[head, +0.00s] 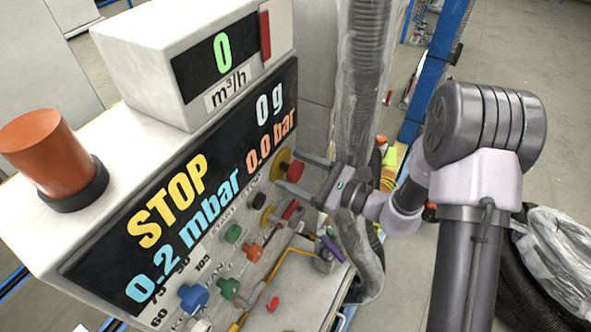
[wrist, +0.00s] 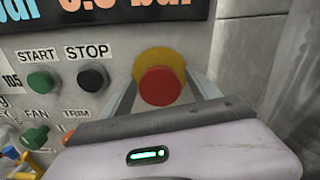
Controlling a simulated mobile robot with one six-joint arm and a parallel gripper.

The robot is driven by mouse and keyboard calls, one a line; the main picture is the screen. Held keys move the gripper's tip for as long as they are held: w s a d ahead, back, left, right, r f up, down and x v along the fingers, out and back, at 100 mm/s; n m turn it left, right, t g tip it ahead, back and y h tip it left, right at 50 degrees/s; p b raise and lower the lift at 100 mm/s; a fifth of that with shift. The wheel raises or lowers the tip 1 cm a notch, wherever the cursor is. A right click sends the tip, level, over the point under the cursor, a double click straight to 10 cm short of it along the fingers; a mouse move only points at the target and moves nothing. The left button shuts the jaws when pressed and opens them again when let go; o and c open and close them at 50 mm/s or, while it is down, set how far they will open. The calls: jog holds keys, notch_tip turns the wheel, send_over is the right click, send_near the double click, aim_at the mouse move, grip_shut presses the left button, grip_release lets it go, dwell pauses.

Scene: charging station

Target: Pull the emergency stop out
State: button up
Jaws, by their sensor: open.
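The emergency stop is a red mushroom button (head: 295,171) on a yellow round base, on the right part of the station's front panel. It also shows in the wrist view as a red button (wrist: 160,86) in front of a yellow disc (wrist: 158,62). My gripper (head: 285,171) reaches in from the right with its two fingers apart, one on each side of the button. In the wrist view the fingers (wrist: 163,88) flank the button, and my gripper body hides the panel below it. I cannot tell whether the fingers touch the button.
Black STOP button (wrist: 91,77) and green START button (wrist: 40,81) sit left of the emergency stop. Several coloured knobs, such as a blue one (head: 193,297), sit lower on the panel. A plastic-wrapped hose (head: 362,80) hangs close behind my gripper. An orange lamp (head: 47,150) tops the station.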

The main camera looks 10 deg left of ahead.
grip_shut()
jog(key=shift+b+v, duration=0.6)
jog(key=shift+v, duration=0.15)
grip_release()
jog(key=shift+d, duration=0.15)
jog(key=v, duration=1.7)
jog(key=shift+s, duration=0.15)
